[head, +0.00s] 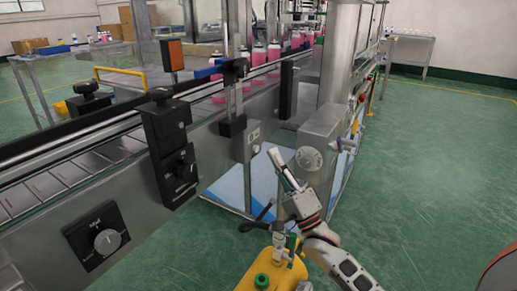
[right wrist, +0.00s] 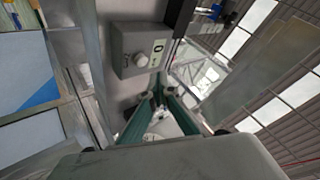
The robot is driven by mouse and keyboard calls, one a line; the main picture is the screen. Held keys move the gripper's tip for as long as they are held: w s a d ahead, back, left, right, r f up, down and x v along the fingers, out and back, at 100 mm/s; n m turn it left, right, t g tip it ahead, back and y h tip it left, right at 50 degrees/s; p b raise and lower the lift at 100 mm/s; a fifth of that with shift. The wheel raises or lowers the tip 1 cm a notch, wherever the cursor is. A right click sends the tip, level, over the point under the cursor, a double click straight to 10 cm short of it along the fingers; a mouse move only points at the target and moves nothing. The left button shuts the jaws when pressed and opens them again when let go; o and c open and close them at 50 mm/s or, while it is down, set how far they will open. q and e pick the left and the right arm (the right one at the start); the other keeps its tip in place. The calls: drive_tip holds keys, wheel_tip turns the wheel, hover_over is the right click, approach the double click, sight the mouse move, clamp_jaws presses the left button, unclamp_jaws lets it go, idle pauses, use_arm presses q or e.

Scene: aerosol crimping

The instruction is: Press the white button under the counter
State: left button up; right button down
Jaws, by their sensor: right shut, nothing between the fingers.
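A grey control box (head: 245,142) is mounted on the metal side of the conveyor, below the counter edge. It carries a small label and a small round white button (head: 256,148). In the right wrist view the box shows near the top, with the pale button (right wrist: 140,60) beside a label marked 0. My right gripper (head: 274,154) is shut and empty, pointing up and left, just right of the button in the head view. In the right wrist view its green-sided fingers (right wrist: 162,100) appear below the box. I see no clear contact with the button. My left gripper is not in view.
A grey housing with a round dial (head: 309,158) stands just right of the gripper. A yellow tank (head: 270,275) with green caps is below. Pink bottles (head: 273,56) stand on the conveyor. A black knob panel (head: 97,238) is at lower left. Green floor is open at right.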

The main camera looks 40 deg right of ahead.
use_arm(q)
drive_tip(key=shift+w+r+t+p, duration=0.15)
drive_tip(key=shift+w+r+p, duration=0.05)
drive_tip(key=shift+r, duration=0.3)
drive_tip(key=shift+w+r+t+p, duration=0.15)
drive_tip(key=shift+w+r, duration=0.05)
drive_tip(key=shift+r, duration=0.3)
use_arm(e)
drive_tip(key=s, duration=0.1)
drive_tip(key=s+d, duration=0.1)
drive_tip(key=s, duration=0.1)
drive_tip(key=shift+s+d, duration=0.1)
drive_tip(key=shift+d, duration=0.05)
